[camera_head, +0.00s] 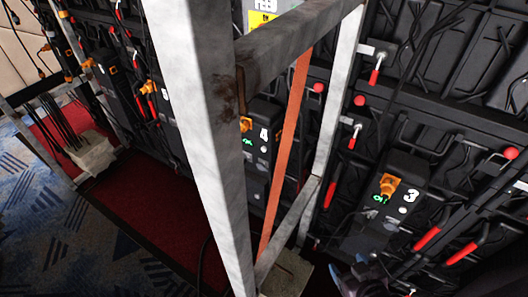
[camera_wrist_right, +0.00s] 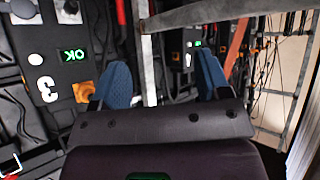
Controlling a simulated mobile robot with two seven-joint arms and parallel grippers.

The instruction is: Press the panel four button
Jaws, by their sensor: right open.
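The panel four box (camera_head: 257,165) is black, with a white "4", a green lit display and a small pale round button (camera_head: 264,149). It stands behind the metal frame, between the thick grey post and the orange strap. In the right wrist view a dark box with a small green light (camera_wrist_right: 193,45) shows beyond the fingers, probably panel four; its number is not readable. My right gripper (camera_head: 358,277) is at the bottom of the head view, right of and below panel four. In the wrist view its blue fingers (camera_wrist_right: 163,84) are apart and empty. My left gripper is not in view.
A grey metal frame (camera_head: 196,120) with an orange strap (camera_head: 288,150) stands before the wall. The panel three box (camera_head: 402,180) is close to my right gripper. Red-tipped levers (camera_head: 427,239) and cables cover the wall. Red carpet (camera_head: 150,215) lies open at left.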

